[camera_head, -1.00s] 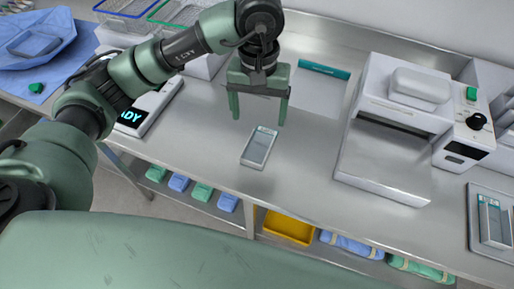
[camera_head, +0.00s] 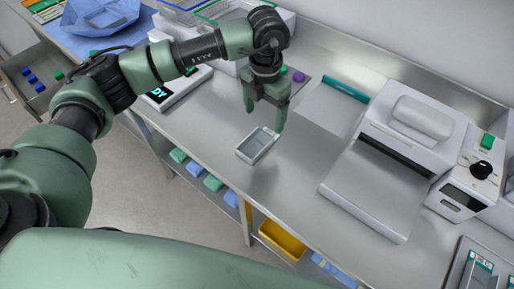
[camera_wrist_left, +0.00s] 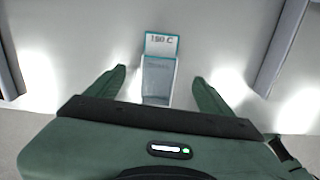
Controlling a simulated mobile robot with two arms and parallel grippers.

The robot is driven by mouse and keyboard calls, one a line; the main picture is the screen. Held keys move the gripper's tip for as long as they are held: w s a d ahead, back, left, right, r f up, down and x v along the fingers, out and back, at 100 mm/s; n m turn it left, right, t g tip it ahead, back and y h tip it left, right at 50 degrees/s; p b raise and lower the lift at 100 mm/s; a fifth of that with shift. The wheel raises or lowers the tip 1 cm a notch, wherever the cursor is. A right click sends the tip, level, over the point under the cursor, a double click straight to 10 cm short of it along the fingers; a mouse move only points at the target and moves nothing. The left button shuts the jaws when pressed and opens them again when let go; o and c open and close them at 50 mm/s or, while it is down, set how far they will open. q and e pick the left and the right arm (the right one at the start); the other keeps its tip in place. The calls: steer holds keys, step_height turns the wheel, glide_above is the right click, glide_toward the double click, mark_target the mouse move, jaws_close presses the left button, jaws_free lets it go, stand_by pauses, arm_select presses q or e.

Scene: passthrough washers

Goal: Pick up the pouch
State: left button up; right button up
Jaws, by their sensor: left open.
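My left gripper (camera_head: 264,118) is open and points down just above and behind the pouch. The left gripper also shows in the left wrist view (camera_wrist_left: 160,85), with one finger on each side of the pouch and nothing held. My right gripper is not in view.
A white sealing machine (camera_head: 411,125) stands to the right on the counter (camera_head: 215,110). A white device with a lit display (camera_head: 165,92) stands to the left. A sheet with a teal strip (camera_head: 345,89) lies behind. A yellow tray (camera_head: 283,240) sits on the lower shelf.

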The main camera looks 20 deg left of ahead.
mark_target(264, 132)
arm_select(q)
steer(key=shift+a+f+n, duration=0.15)
steer(key=shift+n, duration=0.15)
steer(key=shift+f, duration=0.4)
step_height(264, 132, down, 6)
steer(key=p, duration=0.3)
steer(key=shift+w+f, duration=0.1)
steer(key=shift+w, duration=0.05)
steer(key=shift+f, duration=0.35)
steer(key=c, duration=1.5)
steer(key=shift+c, duration=0.2)
steer(key=shift+r, duration=0.1)
